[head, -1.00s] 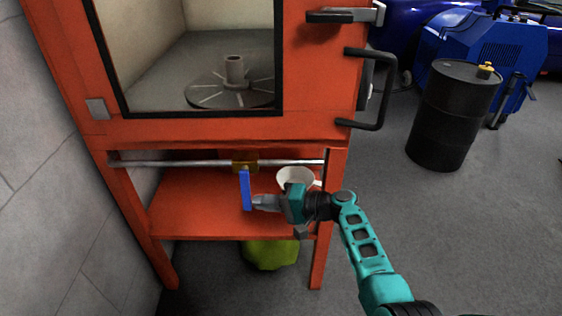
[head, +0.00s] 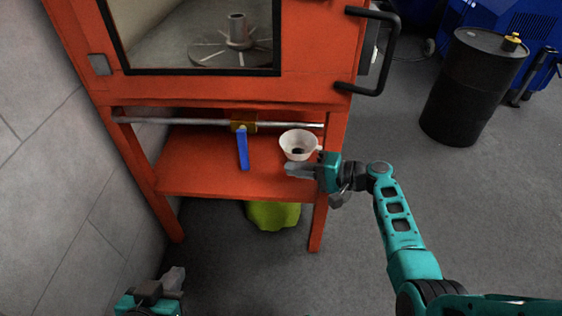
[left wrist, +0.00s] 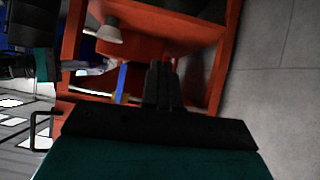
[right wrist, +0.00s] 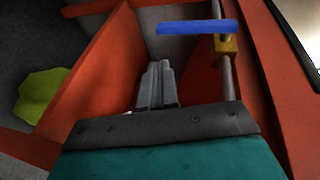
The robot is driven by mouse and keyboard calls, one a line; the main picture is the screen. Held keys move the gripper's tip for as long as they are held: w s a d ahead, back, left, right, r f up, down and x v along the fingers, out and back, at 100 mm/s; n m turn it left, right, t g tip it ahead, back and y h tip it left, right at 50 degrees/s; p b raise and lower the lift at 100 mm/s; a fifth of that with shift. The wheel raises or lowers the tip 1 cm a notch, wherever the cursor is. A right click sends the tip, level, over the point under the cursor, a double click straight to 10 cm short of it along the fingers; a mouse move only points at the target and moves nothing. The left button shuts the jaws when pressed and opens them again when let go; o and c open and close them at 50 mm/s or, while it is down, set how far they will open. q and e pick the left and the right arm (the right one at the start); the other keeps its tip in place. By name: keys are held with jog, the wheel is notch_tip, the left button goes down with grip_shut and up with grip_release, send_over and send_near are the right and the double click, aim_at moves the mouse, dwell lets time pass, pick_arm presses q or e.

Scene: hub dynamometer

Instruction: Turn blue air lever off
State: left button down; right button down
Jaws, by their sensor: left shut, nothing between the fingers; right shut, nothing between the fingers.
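The blue lever (head: 243,150) hangs down from a brass valve (head: 243,126) on a horizontal metal pipe, roughly square to the pipe. In the right wrist view the lever (right wrist: 197,27) and valve (right wrist: 227,44) are beyond the fingers, clear of them. My right gripper (head: 300,170) is shut and empty, right of the lever and apart from it, just below a white cup. My left gripper (head: 174,278) is shut and empty, low in front of the stand at the left. The lever (left wrist: 121,82) also shows in the left wrist view, left of the left fingers (left wrist: 160,85).
The white cup (head: 299,144) stands on the red shelf (head: 205,172), close to my right gripper. The pipe (head: 180,122) crosses above the shelf. A yellow-green object (head: 272,214) lies beneath. A black drum (head: 470,88) stands at right. A grey wall (head: 45,150) bounds the left.

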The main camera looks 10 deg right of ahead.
pick_arm(q)
jog(key=shift+s+a+f, duration=0.1)
jog(key=shift+a+f, duration=0.1)
jog(key=shift+a, duration=0.2)
pick_arm(e)
jog(key=shift+f+v, duration=0.2)
jog(key=shift+v, duration=0.65)
jog(key=shift+f+v, duration=0.15)
jog(key=shift+v, duration=0.65)
jog(key=shift+f+v, duration=0.2)
jog(key=shift+v, duration=0.65)
jog(key=shift+d, duration=0.1)
jog(key=shift+s, duration=0.1)
